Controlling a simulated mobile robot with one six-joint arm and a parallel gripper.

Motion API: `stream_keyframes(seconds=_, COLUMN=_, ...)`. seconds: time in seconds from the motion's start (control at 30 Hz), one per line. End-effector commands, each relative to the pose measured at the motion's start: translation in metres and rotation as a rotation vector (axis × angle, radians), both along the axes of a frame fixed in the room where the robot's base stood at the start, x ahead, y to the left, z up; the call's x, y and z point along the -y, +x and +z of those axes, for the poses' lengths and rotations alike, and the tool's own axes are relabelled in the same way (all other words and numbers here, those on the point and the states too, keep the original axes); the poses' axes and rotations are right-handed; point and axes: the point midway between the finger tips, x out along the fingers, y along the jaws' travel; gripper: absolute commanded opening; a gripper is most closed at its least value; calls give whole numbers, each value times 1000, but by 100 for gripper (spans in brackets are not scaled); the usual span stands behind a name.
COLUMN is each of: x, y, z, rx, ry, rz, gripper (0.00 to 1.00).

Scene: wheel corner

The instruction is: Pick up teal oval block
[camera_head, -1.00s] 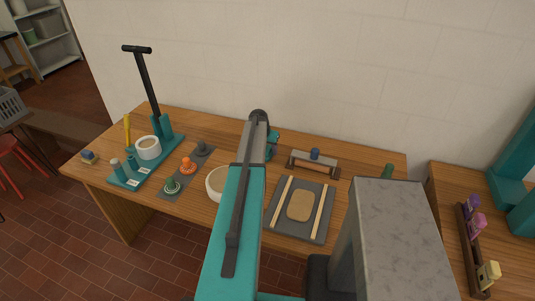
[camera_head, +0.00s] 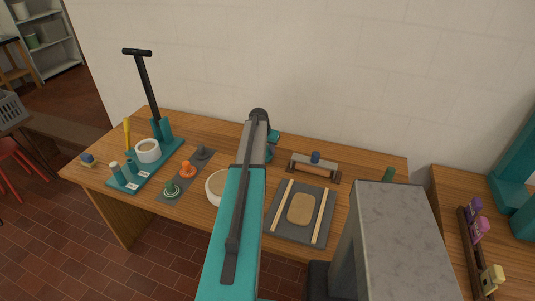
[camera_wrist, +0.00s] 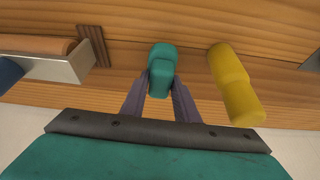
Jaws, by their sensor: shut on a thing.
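The teal oval block (camera_wrist: 162,68) is in the upper middle of the wrist view, between the two dark fingers of my gripper (camera_wrist: 160,92). The fingers are shut on its sides. A wooden surface lies behind it; I cannot tell whether the block touches it. In the head view my arm covers the middle of the table, and I cannot make out the fingertips or the block there.
A yellow block (camera_wrist: 235,85) lies close to the right of the teal block. A roller in a holder (camera_wrist: 50,60) is to the left. The wooden table (camera_head: 345,185) also bears a grey board with a tan slab (camera_head: 301,208) and a white bowl (camera_head: 214,188).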

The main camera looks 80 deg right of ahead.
Motion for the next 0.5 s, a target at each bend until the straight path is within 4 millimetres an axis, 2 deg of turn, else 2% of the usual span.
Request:
stream_keyframes(seconds=0.17, x=0, y=0, z=16, rx=1, ry=-2, rz=-1, gripper=5)
stream_keyframes(seconds=0.5, x=-43, y=-3, z=18, rx=0, ry=-1, rz=0, gripper=5)
